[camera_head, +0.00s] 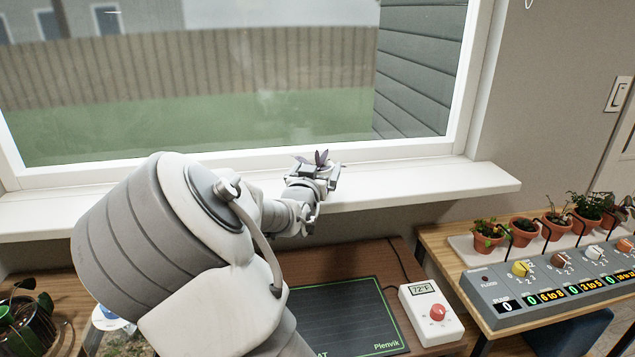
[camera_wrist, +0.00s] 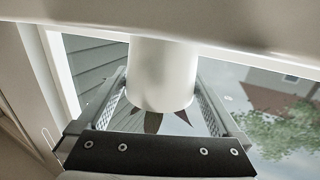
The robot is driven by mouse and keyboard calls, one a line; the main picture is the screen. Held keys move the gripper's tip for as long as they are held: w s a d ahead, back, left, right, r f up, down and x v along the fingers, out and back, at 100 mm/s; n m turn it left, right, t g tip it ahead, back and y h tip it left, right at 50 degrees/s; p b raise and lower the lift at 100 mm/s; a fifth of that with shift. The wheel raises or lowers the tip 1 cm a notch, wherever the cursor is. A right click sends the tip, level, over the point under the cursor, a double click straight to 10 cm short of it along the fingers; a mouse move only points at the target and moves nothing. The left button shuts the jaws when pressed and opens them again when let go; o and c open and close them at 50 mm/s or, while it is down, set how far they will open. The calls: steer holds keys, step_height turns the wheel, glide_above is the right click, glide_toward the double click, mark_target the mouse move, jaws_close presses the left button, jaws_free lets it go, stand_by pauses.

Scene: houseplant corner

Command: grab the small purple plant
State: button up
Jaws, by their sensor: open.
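The small purple plant (camera_head: 321,158) stands at the windowsill by the window, its dark purple leaves showing just above my gripper (camera_head: 319,171). In the wrist view, which looks upside down, its white pot (camera_wrist: 163,72) is between the two fingers of my gripper, with pointed purple leaves (camera_wrist: 153,122) below it. The jaws are open, one finger on each side of the pot, with a gap showing at least on the left. Whether the right finger touches the pot is hard to tell. In the head view my gripper hides the pot.
The white windowsill (camera_head: 440,187) runs along the window, bare to the right. Below are a dark heat mat (camera_head: 345,318) and a white thermostat (camera_head: 431,312) with a red knob. Several potted plants (camera_head: 487,236) and a grey control panel (camera_head: 560,278) stand on the right table.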

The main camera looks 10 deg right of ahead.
mark_target(320, 163)
steer(key=shift+x, duration=1.55)
steer(key=shift+c, duration=0.2)
steer(key=c, duration=1.2)
steer(key=shift+c, duration=0.2)
